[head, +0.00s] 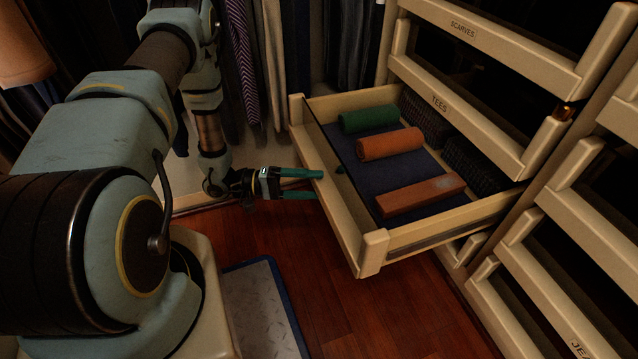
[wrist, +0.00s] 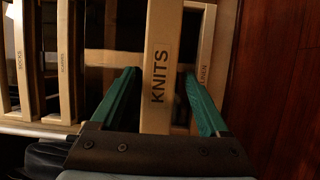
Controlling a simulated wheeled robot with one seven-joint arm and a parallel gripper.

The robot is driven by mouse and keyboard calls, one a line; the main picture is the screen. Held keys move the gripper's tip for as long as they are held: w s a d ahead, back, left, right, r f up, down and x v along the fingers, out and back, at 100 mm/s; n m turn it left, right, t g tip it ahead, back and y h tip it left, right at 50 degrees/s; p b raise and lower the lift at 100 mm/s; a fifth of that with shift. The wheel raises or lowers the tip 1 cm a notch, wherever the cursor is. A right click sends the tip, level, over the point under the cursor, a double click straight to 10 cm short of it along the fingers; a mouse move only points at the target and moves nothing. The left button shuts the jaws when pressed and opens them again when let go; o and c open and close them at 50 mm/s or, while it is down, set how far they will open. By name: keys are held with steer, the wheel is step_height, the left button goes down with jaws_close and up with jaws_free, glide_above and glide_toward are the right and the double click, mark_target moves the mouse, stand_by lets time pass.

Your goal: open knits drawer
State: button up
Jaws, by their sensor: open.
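The knits drawer (head: 345,228) is pulled well out of the wooden drawer unit in the head view. Its front (wrist: 158,60), labelled KNITS, shows in the wrist view. Inside are a green roll (head: 368,119), an orange roll (head: 390,143) and an orange-brown box-like item (head: 420,196) on a dark blue lining. My gripper (head: 320,184) is at the drawer front. In the wrist view my gripper (wrist: 162,74) is open, with one green finger on each side of the front panel. I cannot tell whether either finger touches it.
The scarves drawer (head: 490,40) and the tees drawer (head: 455,112) are above, apparently shut. Clothes (head: 290,60) hang behind the open drawer. A grey mat with a blue edge (head: 262,310) lies on the red wood floor (head: 390,310), which is clear in front of the unit.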

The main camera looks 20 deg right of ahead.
steer(key=p+v, duration=0.1)
steer(key=v, duration=0.7)
steer(key=shift+w+a, duration=0.15)
steer(key=shift+a, duration=0.2)
